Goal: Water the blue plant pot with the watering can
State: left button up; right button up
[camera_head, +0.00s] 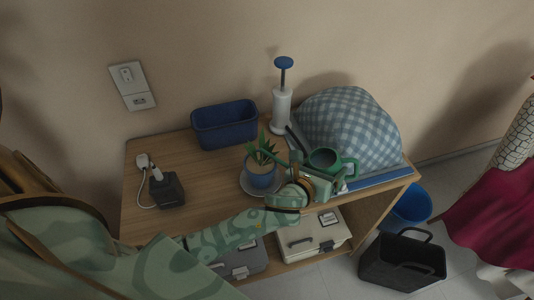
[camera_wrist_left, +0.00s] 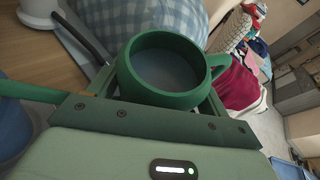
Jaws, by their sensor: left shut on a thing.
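The green watering can (camera_head: 325,160) is in my left gripper (camera_head: 318,180), at the right front of the wooden table. Its round open top faces up, and it looks about upright. It also shows in the left wrist view (camera_wrist_left: 166,72), between the fingers, with its spout (camera_wrist_left: 30,91) pointing left. In the head view the thin spout reaches left towards the spiky green plant (camera_head: 262,152). The blue plant pot (camera_head: 261,178) stands upright on a pale saucer, left of my left gripper. I cannot tell whether the spout tip is over the pot. My right gripper is not in view.
A blue planter (camera_head: 224,125), a white pump bottle (camera_head: 282,108) and a blue checked cloth bundle (camera_head: 350,125) stand along the table's back. A dark power block (camera_head: 168,190) sits at left. A dark basket (camera_head: 402,263) and blue bucket (camera_head: 410,205) stand on the floor.

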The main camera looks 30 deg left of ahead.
pick_arm(q)
jog(key=shift+d+r+h, duration=0.1)
jog(key=shift+h, duration=0.2)
jog(key=shift+n, duration=0.3)
jog(key=shift+r, duration=0.1)
jog(key=shift+r+t, duration=0.3)
jog(key=shift+r, duration=0.2)
jog(key=shift+r+n, duration=0.15)
jog(key=shift+n, duration=0.15)
jog(key=shift+r, duration=0.5)
